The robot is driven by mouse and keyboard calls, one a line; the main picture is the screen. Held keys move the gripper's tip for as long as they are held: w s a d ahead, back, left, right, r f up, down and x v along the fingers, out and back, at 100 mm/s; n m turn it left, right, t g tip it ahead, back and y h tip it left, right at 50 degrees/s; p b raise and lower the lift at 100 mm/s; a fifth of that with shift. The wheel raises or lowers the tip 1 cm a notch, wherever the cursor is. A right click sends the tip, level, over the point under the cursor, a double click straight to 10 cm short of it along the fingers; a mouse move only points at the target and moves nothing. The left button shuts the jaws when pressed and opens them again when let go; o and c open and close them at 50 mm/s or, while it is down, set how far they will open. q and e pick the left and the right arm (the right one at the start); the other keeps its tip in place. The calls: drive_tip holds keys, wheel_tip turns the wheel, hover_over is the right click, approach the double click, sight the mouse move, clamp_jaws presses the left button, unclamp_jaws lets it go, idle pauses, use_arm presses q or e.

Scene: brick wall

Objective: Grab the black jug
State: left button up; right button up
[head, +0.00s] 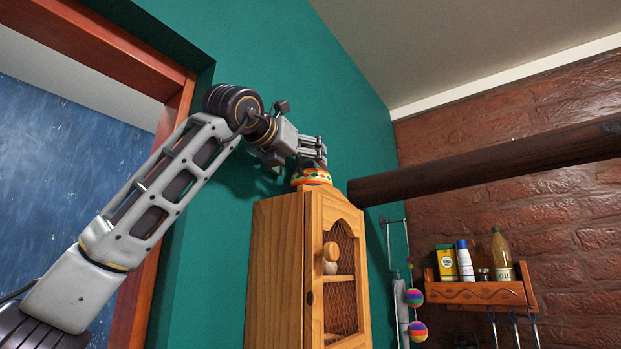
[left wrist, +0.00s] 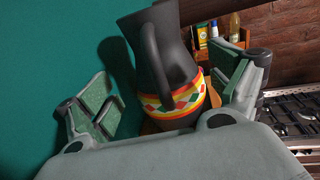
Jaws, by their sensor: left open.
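The black jug (left wrist: 177,65) has a dark body and handle, with a red, yellow and green patterned band near its base. In the left wrist view it stands between the spread fingers of my left gripper (left wrist: 165,105), its handle towards the camera. The fingers look apart from it. In the head view only the jug's coloured band (head: 312,177) shows, on top of the wooden cabinet (head: 277,262); the gripper (head: 314,152) hides the rest. My left gripper is open and empty. My right gripper is not in view.
A dark wooden beam (head: 490,160) runs close to the right of the cabinet top. A green wall (head: 225,215) lies close behind. A small shelf (head: 478,292) with bottles hangs on the brick wall. A stove (left wrist: 292,112) shows below right in the wrist view.

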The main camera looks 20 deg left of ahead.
sight(306, 163)
use_arm(q)
drive_tip(key=shift+w+d+f+p, duration=0.1)
drive_tip(key=shift+w+d+p, duration=0.1)
drive_tip(key=shift+w+p, duration=0.35)
drive_tip(key=shift+w+d+p, duration=0.2)
drive_tip(key=shift+w+p, duration=0.05)
drive_tip(key=shift+w, duration=0.6)
drive_tip(key=shift+w+d+p, duration=0.2)
drive_tip(key=shift+w+p, duration=0.2)
drive_tip(key=shift+w, duration=0.8)
drive_tip(key=shift+f, duration=0.1)
drive_tip(key=shift+c, duration=0.3)
drive_tip(key=c, duration=1.1)
drive_tip(key=shift+s+d+r, duration=0.1)
drive_tip(key=shift+s+r, duration=0.05)
drive_tip(key=shift+r, duration=0.15)
